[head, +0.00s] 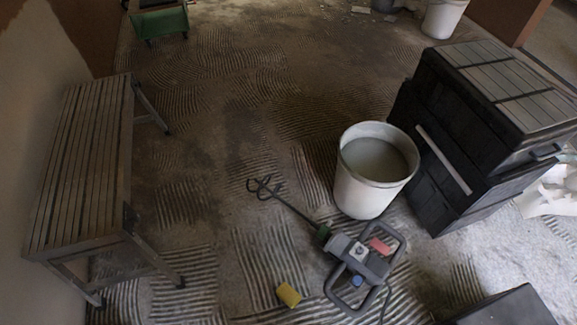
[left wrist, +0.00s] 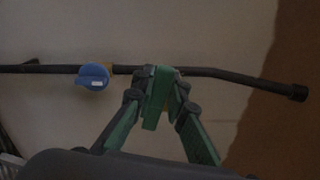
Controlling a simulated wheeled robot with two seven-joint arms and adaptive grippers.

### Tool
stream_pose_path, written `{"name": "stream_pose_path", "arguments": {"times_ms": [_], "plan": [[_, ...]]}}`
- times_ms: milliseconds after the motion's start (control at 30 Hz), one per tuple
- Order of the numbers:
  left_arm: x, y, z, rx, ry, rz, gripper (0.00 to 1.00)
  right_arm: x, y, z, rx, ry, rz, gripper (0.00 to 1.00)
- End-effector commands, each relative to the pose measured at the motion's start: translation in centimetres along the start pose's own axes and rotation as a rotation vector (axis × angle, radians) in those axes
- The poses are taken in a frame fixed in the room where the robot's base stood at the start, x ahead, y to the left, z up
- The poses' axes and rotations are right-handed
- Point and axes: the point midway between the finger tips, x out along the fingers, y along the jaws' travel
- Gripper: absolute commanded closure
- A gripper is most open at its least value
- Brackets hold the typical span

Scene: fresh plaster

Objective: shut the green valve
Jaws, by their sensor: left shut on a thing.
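In the left wrist view a dark pipe (left wrist: 225,75) runs across a pale wall. The green valve's handle (left wrist: 152,100) sits on this pipe near the middle and points downward, roughly across the pipe. My left gripper (left wrist: 160,92), with green and dark fingers, is shut on the handle from below. The fingers hide part of the valve body. The head view shows neither the valve nor either gripper.
A blue valve (left wrist: 93,77) sits on the same pipe, left of my fingers. In the head view stand a slatted bench (head: 85,150), a white bucket (head: 365,190), a mixer (head: 358,258), a yellow sponge (head: 288,294) and black boxes (head: 440,150). The middle floor is mostly clear.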

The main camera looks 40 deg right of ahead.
Motion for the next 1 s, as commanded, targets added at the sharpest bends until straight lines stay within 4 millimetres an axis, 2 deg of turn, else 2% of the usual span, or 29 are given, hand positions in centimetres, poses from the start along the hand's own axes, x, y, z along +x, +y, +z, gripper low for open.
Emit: {"name": "stream_pose_path", "arguments": {"times_ms": [100, 367, 633, 867, 900, 1000], "plan": [[-0.1, 0.4, 0.0, -0.056, 0.001, 0.005, 1.0, 0.0, 0.0, 0.0, 0.0, 0.0, 0.0, 0.73], [-0.1, 0.5, 0.0, -0.065, 0.002, 0.005, 1.0, 0.0, 0.0, 0.0, -0.001, 0.0, 0.0, 0.73], [-0.1, 1.3, -0.2, -0.25, 0.002, 0.005, 1.0, 0.0, 0.0, 0.0, -0.002, -0.001, 0.0, 0.73], [-0.1, 1.4, -0.2, -0.27, 0.002, 0.006, 1.0, 0.0, 0.0, 0.0, -0.002, -0.001, -0.001, 0.73], [-0.1, 1.4, -0.2, -0.27, 0.002, 0.006, 0.85, 0.0, 0.0, 0.0, -0.002, -0.001, -0.001, 0.73], [-0.1, 1.4, -0.2, -0.269, 0.002, 0.005, 0.78, 0.0, 0.0, 0.0, -0.002, -0.001, -0.001, 0.73]]}}
